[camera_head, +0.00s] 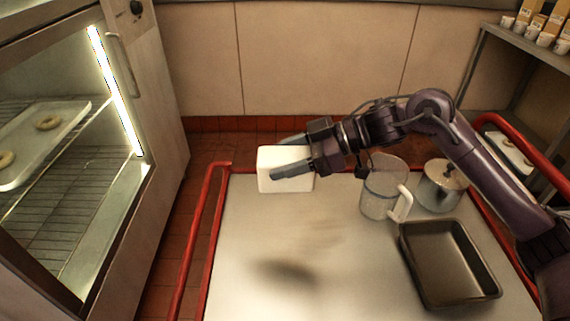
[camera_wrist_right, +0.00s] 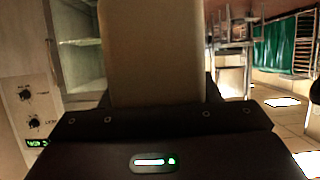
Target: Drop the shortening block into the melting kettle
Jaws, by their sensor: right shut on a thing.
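The shortening block, a white box-like block (camera_head: 284,158), is held in my right gripper (camera_head: 292,157) in the head view. The gripper is shut on it, with a dark finger across its near face. Block and gripper are over the far left part of the cart top. The block (camera_wrist_right: 152,50) also fills the middle of the right wrist view, between the fingers. A lidded metal pot (camera_head: 441,186) stands at the cart's right side, behind my right arm; I cannot tell whether it is the melting kettle. My left gripper is not in view.
The white cart top (camera_head: 290,235) has red rails (camera_head: 203,235). A clear jug (camera_head: 380,188) and an empty dark pan (camera_head: 448,265) stand at its right. A lit glass-front cabinet (camera_head: 70,150) with ring doughnuts is at left. The cart's middle is clear. Shelves with cups are upper right.

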